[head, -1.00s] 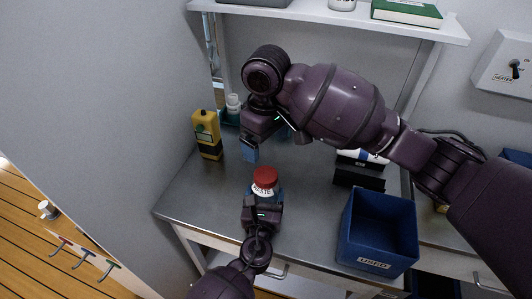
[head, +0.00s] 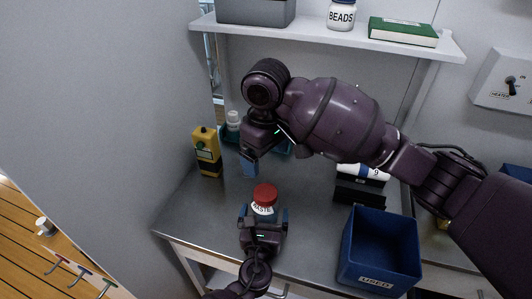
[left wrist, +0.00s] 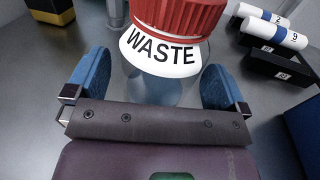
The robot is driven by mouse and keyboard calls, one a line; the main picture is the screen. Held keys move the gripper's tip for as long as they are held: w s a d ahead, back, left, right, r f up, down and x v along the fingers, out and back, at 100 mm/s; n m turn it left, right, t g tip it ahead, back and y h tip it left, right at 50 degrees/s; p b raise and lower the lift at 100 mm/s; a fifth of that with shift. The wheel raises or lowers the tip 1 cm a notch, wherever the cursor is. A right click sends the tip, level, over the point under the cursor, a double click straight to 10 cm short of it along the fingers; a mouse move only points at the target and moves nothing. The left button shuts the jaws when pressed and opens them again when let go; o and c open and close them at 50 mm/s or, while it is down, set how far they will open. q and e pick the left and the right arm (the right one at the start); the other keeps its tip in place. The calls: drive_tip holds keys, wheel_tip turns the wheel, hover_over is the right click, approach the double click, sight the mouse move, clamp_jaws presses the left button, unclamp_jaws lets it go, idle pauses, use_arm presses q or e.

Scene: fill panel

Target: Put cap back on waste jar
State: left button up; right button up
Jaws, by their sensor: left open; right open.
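The waste jar (head: 263,213) is clear with a white WASTE label and stands upright on the grey bench. The red ribbed cap (head: 265,194) sits on its top; how tightly it is seated I cannot tell. In the left wrist view the cap (left wrist: 178,16) and label (left wrist: 160,52) are close up. My left gripper (head: 263,216) is open, with a blue finger on each side of the jar and gaps between; it also shows in the left wrist view (left wrist: 152,85). My right gripper (head: 249,163) is open and empty, behind and above the jar; its far finger is mostly hidden.
A yellow-black device (head: 207,152) stands at the back left, beside a white bottle (head: 233,121). A blue USED bin (head: 378,262) is at the right front. Black racks with white tubes (head: 363,172) stand behind it. A shelf (head: 330,39) hangs above the bench.

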use_arm(q)
drive_tip(key=s, duration=0.3)
drive_tip(key=s+a, duration=0.1)
drive_tip(key=s, duration=0.6)
drive_tip(key=shift+s+a+b, duration=0.1)
drive_tip(key=shift+a+b, duration=0.05)
drive_tip(key=shift+b, duration=0.25)
